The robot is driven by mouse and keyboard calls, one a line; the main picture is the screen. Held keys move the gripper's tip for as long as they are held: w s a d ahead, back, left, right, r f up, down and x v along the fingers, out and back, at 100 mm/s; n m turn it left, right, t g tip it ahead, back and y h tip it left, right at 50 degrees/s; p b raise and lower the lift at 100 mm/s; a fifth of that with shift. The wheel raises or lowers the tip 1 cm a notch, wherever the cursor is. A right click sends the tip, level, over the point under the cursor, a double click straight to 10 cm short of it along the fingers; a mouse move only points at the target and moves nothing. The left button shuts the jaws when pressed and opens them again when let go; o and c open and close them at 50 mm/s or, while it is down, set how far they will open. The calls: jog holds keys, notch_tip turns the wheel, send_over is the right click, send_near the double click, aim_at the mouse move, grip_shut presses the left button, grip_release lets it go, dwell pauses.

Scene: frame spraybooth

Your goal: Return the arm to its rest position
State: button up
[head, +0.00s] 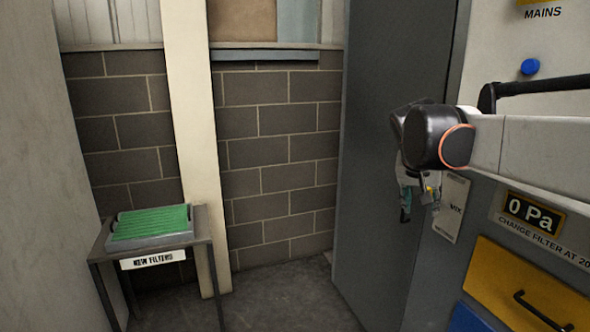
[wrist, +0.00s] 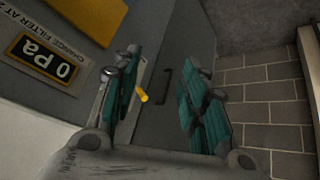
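My arm (head: 535,143) reaches in from the right edge in the head view, in front of the grey cabinet. My gripper (head: 416,205) hangs down at its end, partly hidden by the dark wrist joint. In the wrist view my gripper (wrist: 162,66) has its two teal-padded fingers well apart, with no held object visible between them. A small yellow piece (wrist: 141,94) shows beside the left finger; I cannot tell whether it touches the finger.
The cabinet (head: 385,120) carries a 0 Pa display (head: 534,213), a yellow drawer front (head: 520,285) and a black bar (head: 545,86) close to my arm. A small table (head: 207,245) with a green filter (head: 150,222) stands at left. The middle floor (head: 285,295) is clear.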

jog(key=s+a+f+n+y+b, duration=0.1)
jog(key=s+a+f, duration=0.2)
jog(key=s+f, duration=0.3)
jog(key=s+a+f+n+t+y+b, duration=0.1)
jog(key=s+f, duration=0.5)
jog(key=s, duration=0.6)
jog(key=s+a+f+n+t+y+b, duration=0.1)
jog(key=s+a+f, duration=0.4)
jog(key=s, duration=0.5)
jog(key=shift+a+f+n+y+b, duration=0.15)
jog(key=shift+f+n+y+b, duration=0.4)
jog(key=shift+n, duration=0.65)
jog(key=shift+f, duration=0.1)
